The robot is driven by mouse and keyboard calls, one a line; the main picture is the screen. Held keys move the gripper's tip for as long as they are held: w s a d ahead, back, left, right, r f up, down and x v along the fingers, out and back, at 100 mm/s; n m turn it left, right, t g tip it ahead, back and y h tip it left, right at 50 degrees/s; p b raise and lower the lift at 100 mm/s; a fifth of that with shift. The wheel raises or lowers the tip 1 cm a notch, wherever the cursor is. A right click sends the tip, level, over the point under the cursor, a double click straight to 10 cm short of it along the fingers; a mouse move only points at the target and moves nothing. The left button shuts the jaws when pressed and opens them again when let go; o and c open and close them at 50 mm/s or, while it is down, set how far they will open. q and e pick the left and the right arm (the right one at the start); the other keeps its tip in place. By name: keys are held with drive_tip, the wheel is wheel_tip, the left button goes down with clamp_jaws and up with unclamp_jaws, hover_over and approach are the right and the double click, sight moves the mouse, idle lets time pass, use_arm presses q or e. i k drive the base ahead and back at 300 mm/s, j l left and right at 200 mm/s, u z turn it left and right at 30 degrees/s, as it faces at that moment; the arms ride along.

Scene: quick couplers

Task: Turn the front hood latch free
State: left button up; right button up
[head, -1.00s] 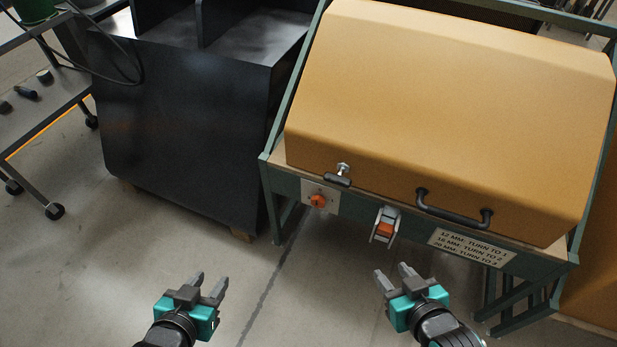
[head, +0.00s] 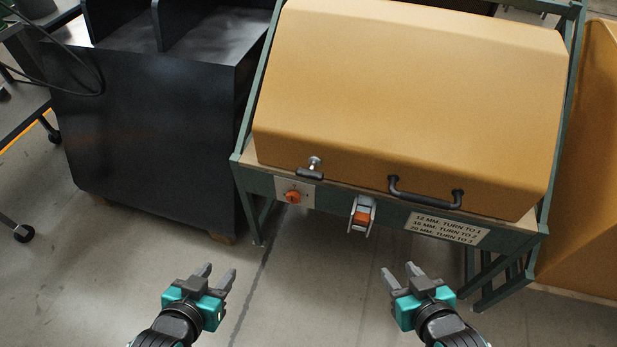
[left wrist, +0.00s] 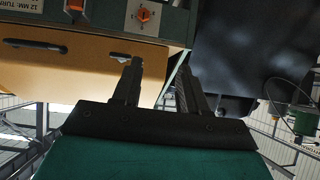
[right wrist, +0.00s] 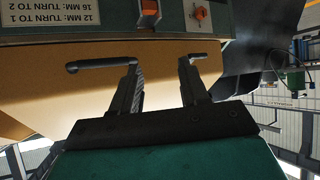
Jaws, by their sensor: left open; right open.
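The yellow hood (head: 410,90) is down on a green bench frame. Its front latch (head: 312,172), a dark T-shaped handle on a silver stem, sits at the hood's lower left front edge. The latch also shows in the left wrist view (left wrist: 120,57) and the right wrist view (right wrist: 198,56). My left gripper (head: 219,273) is open and empty, below and left of the latch in the head view. My right gripper (head: 400,270) is open and empty, below and right of it. Both are apart from the bench.
A black hood handle (head: 425,193) is right of the latch. Below on the bench front are an orange knob (head: 293,196), a grey-and-orange switch (head: 361,216) and a printed label (head: 446,228). A black cabinet (head: 145,130) stands left. Floor before the bench is clear.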

sight(310, 172)
drive_tip(key=i+j, duration=0.15)
drive_tip(key=j, duration=0.2)
drive_tip(key=i+j, duration=0.2)
drive_tip(key=j, duration=0.15)
drive_tip(key=i+j+z, duration=0.1)
drive_tip(key=j, duration=0.25)
drive_tip(key=i+j, duration=0.2)
drive_tip(key=j, duration=0.15)
